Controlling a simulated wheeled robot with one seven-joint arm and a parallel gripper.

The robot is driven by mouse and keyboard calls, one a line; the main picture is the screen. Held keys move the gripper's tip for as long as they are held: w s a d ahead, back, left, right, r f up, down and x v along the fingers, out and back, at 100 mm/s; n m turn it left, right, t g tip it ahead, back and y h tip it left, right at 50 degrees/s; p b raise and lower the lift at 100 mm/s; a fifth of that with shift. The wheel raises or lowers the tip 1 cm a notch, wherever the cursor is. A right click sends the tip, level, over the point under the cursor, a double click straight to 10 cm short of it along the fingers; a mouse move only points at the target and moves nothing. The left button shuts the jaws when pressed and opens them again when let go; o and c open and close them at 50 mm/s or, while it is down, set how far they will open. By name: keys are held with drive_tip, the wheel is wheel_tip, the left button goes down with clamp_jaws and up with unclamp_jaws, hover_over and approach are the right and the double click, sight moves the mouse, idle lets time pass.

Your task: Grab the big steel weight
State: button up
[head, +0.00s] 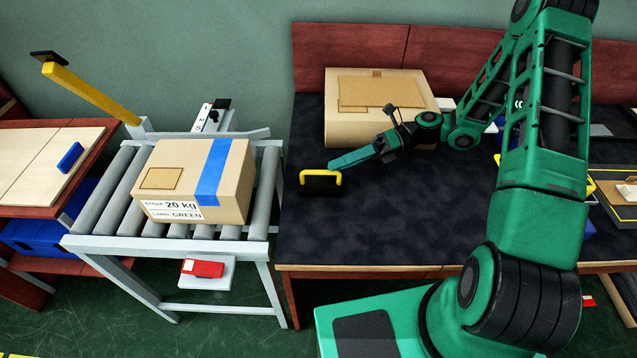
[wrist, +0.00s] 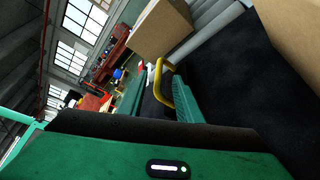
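A dark block with a yellow handle (head: 320,188), which looks like the steel weight, sits on the dark mat at the left end of the bench. Its yellow handle also shows in the wrist view (wrist: 165,84). My gripper (head: 338,163) reaches in from the right, with its tips at the handle's upper right. In the wrist view the green fingers (wrist: 155,100) stand apart, with the handle showing between their far ends. I cannot tell whether a finger touches the handle. The weight's dark body is hard to make out against the mat in the wrist view.
A cardboard box (head: 375,108) stands behind my gripper on the bench. A labelled 20 kg carton (head: 200,182) with blue tape stands on the roller conveyor (head: 100,205) to the left. The mat's front middle (head: 400,225) is clear. A yellow barrier arm (head: 90,93) rises at the conveyor's far left.

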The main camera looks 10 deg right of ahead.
sight(322, 172)
drive_tip(key=shift+x, duration=2.65)
clamp_jaws()
drive_tip(key=shift+d, duration=0.1)
